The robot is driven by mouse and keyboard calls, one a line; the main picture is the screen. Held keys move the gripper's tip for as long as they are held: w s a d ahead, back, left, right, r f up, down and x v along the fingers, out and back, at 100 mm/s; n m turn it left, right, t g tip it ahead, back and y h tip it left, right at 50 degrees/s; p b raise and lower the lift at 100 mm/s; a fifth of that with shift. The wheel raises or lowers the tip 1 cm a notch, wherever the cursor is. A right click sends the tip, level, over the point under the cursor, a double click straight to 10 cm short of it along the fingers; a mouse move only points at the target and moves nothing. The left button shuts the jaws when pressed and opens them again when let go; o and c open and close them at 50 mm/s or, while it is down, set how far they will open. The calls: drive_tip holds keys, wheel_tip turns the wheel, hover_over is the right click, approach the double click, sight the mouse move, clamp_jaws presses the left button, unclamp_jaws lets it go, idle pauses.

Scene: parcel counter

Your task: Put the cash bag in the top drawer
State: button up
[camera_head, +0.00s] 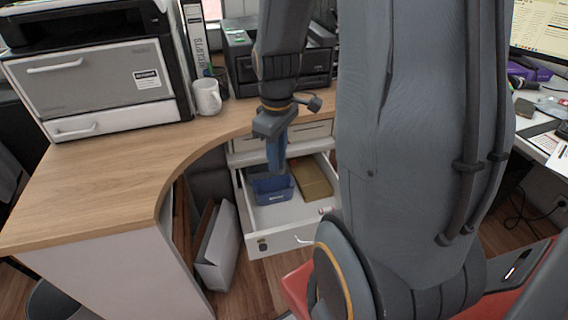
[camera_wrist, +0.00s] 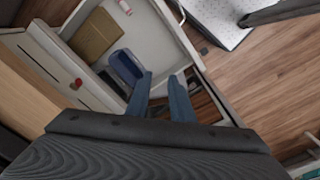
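A blue bag-like item with a small white label, which looks like the cash bag (camera_head: 271,188), lies inside an open white drawer (camera_head: 277,218) under the counter. The bag also shows in the wrist view (camera_wrist: 124,66), to the left of my fingers. My gripper (camera_head: 277,168) has blue fingers pointing down and hangs over the drawer, close to the bag. In the wrist view my gripper (camera_wrist: 160,78) has its two fingers apart, with nothing held between them. A closed-looking white front (camera_head: 285,142) shows above the open drawer, partly hidden by my arm.
A brown flat item (camera_head: 312,178) lies beside the bag, and a small white-and-red item (camera_wrist: 124,7) lies near the drawer's edge. The wooden counter (camera_head: 110,170) holds a printer, a white mug (camera_head: 207,96) and a binder. A grey-white bin (camera_head: 217,245) stands left of the drawer.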

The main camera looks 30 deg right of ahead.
drive_tip(key=s+a+r+m, duration=0.4)
drive_tip(key=s+r+m, duration=0.3)
drive_tip(key=s+m, duration=0.1)
drive_tip(key=shift+s, duration=0.9)
drive_tip(key=a+r+n+p, duration=0.2)
drive_tip(key=a+r+p, duration=0.2)
drive_tip(key=a+p, duration=0.2)
drive_tip(key=shift+s+r+p, duration=0.15)
drive_tip(key=shift+r+p, duration=0.05)
drive_tip(key=shift+p, duration=0.6)
